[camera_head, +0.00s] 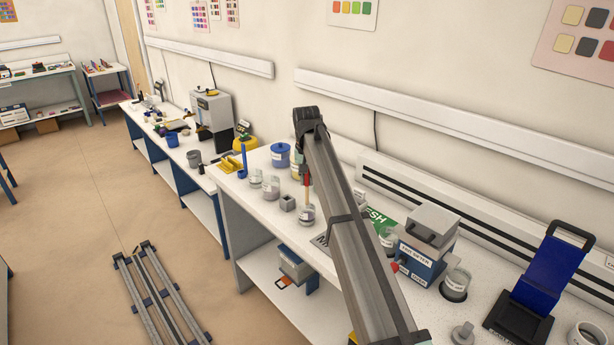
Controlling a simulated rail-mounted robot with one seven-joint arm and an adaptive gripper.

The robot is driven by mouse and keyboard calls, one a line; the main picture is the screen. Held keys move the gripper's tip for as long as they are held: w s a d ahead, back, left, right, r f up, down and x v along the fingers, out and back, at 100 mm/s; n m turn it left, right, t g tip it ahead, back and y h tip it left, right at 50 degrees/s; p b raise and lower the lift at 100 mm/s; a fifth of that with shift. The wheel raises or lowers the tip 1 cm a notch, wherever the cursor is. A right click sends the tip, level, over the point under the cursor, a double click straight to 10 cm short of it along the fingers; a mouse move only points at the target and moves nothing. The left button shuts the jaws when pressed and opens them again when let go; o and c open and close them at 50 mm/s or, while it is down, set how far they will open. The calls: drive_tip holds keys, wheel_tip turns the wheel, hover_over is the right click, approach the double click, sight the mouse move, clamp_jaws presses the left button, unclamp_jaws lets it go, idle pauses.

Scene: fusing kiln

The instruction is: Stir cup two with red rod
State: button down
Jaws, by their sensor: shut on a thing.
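A red rod (307,181) stands about upright just left of my grey arm. Its lower end comes down to a small clear labelled cup (307,216) on the white bench. I cannot tell whether the tip is inside this cup or behind it. My gripper (304,166) is mostly hidden by my arm and shut on the red rod's upper part. Two more clear labelled cups, one (256,178) and another (271,186), stand to the left. The label numbers are too small to read, so I cannot tell which is cup two.
A small grey block (287,203) sits left of the rod's cup. A blue rod in a stand (243,165) and a blue tub (281,155) are farther back. A blue-grey box (427,245), a jar (455,284) and a blue stand (545,275) crowd the right.

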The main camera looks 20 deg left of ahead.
sight(307, 204)
drive_tip(key=shift+f+b, duration=0.75)
drive_tip(key=shift+f, duration=2.65)
